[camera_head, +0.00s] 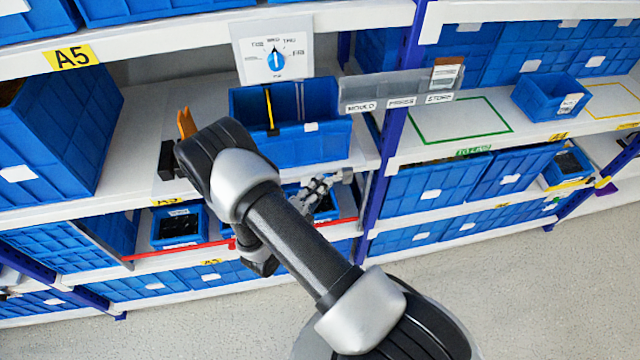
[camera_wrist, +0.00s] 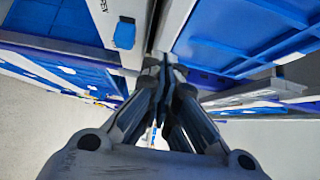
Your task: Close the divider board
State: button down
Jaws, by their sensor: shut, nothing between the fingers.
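My gripper (camera_head: 318,190) is shut and empty, below the front of the middle shelf in the head view. In the wrist view its fingers (camera_wrist: 163,68) are together. I cannot tell for sure which part is the divider board. A thin yellow upright strip (camera_head: 269,108) stands in the open blue bin (camera_head: 311,142) above my gripper. A grey translucent board (camera_head: 385,92) labelled MOULD, PRESS and STORE is to the bin's right, apart from my gripper. A white dial panel (camera_head: 293,68) with a blue pointer stands behind the bin. My arm partly hides the shelf.
An orange piece (camera_head: 186,124) shows beside my elbow on the left. A large blue bin (camera_head: 58,130) stands at the left. Small bins (camera_head: 178,226) sit on the lower shelf behind a red strip. A green-outlined area (camera_head: 460,120) on the right shelf is empty.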

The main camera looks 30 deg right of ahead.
jog(key=shift+w, duration=0.1)
jog(key=w, duration=0.1)
jog(key=w+d+b, duration=0.1)
jog(key=w, duration=0.2)
jog(key=shift+w+d, duration=0.3)
jog(key=shift+w, duration=0.05)
jog(key=shift+r, duration=0.15)
jog(key=shift+a, duration=0.1)
jog(key=shift+s+a, duration=0.15)
jog(key=shift+s, duration=0.2)
jog(key=s+a, duration=0.3)
jog(key=s, duration=0.2)
send_near(316, 173)
jog(key=s, duration=0.3)
jog(key=shift+s+a, duration=0.1)
jog(key=shift+a, duration=0.3)
